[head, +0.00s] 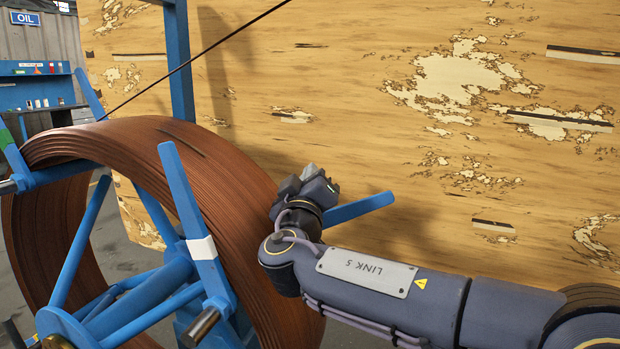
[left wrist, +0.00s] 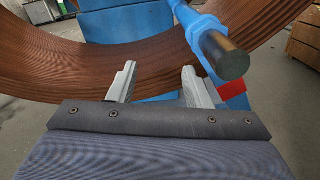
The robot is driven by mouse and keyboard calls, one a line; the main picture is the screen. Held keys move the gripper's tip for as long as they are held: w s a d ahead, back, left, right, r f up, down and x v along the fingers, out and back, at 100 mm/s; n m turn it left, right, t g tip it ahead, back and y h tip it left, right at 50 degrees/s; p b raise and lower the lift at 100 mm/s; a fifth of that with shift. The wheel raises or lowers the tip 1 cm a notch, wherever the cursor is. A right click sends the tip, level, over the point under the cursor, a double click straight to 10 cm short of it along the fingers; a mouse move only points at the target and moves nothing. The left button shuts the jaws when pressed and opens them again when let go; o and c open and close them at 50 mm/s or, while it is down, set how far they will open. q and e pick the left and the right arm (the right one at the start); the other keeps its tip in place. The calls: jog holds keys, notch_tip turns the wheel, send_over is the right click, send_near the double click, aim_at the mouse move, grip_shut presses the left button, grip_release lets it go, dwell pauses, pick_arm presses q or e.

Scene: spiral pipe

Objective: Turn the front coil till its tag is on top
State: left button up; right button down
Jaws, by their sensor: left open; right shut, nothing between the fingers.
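The front coil (head: 150,140) is a large ring of brown ribbed pipe on a blue spoked reel (head: 140,300), at the left of the head view. A white band (head: 202,247) wraps one blue spoke arm on the near side. The coil's lower part (left wrist: 60,65) crosses the left wrist view, with a red band (left wrist: 232,90) on a blue arm beside a dark-ended rod (left wrist: 225,55). My left gripper (left wrist: 159,80) is open and empty in front of the coil and reel. My right gripper (head: 309,172) is shut and empty, at the coil's right side.
A blue bar (head: 360,208) sticks out behind my right wrist. A worn wooden panel (head: 400,110) stands behind the coil, with a blue post (head: 180,70) and a thin dark cable. A blue shelf (head: 35,85) and bench are far left. Wooden crates (left wrist: 305,35) stand right in the wrist view.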

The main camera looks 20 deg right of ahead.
pick_arm(q)
jog(key=v, duration=1.2)
jog(key=s+d+r+m+g, duration=0.2)
jog(key=s+r+m+g, duration=0.15)
jog(key=r+m, duration=0.3)
jog(key=s+d+r+m+g, duration=0.2)
jog(key=s+r+m+g, duration=0.1)
jog(key=r+m+g, duration=0.4)
jog(key=s+d+r+m+g, duration=0.25)
jog(key=r+m, duration=0.25)
jog(key=r, duration=0.3)
jog(key=s+a+r+m+t+y+p, duration=0.3)
jog(key=s+r+m+y, duration=0.3)
jog(key=s+r, duration=0.4)
jog(key=shift+a+r+t+y+p, duration=0.35)
jog(key=shift+r+t+y+p, duration=0.2)
jog(key=shift+r+t, duration=0.2)
pick_arm(e)
jog(key=w+a+r+n, duration=0.2)
jog(key=w+a+r, duration=0.1)
jog(key=a+r, duration=0.1)
jog(key=shift+r+y, duration=0.4)
jog(key=shift+r, duration=0.3)
jog(key=shift+w, duration=0.1)
